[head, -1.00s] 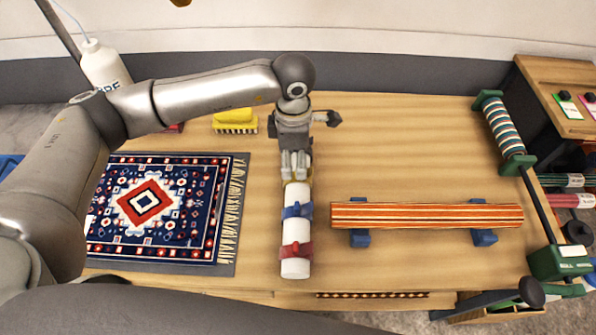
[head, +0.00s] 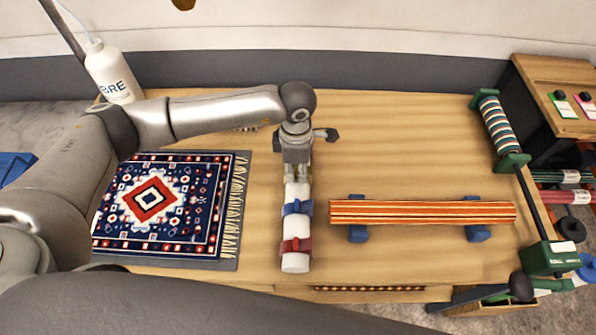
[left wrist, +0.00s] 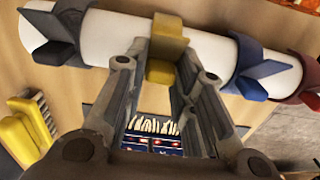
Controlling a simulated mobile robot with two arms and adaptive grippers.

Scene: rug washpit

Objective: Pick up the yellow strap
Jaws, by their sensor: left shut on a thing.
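The yellow strap (left wrist: 170,32) is wrapped around a white roll (left wrist: 110,38), with its tab sticking out toward my left gripper. My left gripper (left wrist: 160,70) is shut on this tab, one finger on each side. In the head view my left gripper (head: 297,172) is over the far part of the roll (head: 296,224) and hides most of the strap. A blue strap (head: 297,208) and a red strap (head: 296,245) are around the nearer part of the roll. A dark strap (left wrist: 52,40) is at its other end. My right gripper is not in view.
A patterned rug (head: 150,200) lies left of the roll. An orange striped roll (head: 420,212) rests on blue supports at the right. A yellow brush (left wrist: 22,138) lies beyond the rug, mostly behind my arm in the head view. A white bottle (head: 112,72) stands far left.

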